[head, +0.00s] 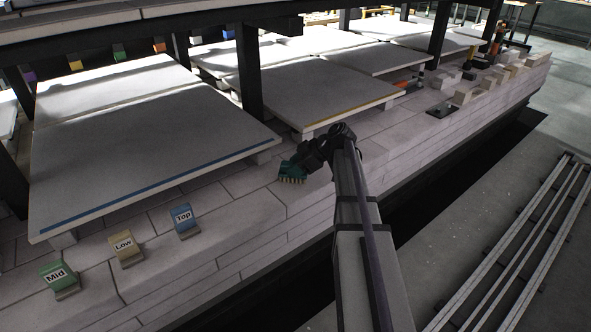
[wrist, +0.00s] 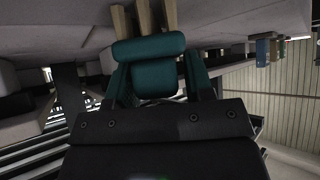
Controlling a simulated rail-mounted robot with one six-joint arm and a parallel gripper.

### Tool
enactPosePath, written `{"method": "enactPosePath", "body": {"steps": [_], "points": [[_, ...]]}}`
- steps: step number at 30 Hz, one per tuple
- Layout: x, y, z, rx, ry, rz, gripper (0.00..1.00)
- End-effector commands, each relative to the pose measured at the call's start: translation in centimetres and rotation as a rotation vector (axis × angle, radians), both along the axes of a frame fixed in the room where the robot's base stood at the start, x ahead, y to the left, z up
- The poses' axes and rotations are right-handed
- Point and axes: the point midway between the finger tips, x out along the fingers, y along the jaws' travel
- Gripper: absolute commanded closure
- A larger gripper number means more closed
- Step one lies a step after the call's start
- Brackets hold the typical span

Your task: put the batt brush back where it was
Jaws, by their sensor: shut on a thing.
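The batt brush (head: 292,172) is teal with a row of pale tan bristles. It sits at the end of my arm in the head view, near the front edge of the brick deck. My gripper (head: 306,164) is shut on it. In the wrist view the teal brush body (wrist: 150,62) is between my gripper's fingers (wrist: 155,85), with tan tufts pointing up to the pale surface. I cannot tell whether the bristles touch the deck.
Pale batts (head: 150,145) lie on the deck behind, one with a blue front edge. Stands marked Mid (head: 57,276), Low (head: 125,244) and Top (head: 183,217) stand at left. Dark posts (head: 248,70) rise among the batts. Small blocks and a black plate (head: 442,110) lie at right.

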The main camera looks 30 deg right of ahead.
Motion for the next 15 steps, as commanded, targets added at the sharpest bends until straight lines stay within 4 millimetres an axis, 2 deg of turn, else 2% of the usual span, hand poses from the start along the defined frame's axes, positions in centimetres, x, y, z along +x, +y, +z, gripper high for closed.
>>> {"method": "enactPosePath", "body": {"steps": [2,3,10,15], "points": [[0.0,0.0,-0.43,0.0,0.0,0.0,0.84],[0.0,0.01,-0.34,0.0,0.0,0.0,0.5],[0.0,0.0,-0.27,0.0,0.0,0.0,0.28],[0.0,0.0,-0.27,0.0,0.0,0.0,0.27]]}}
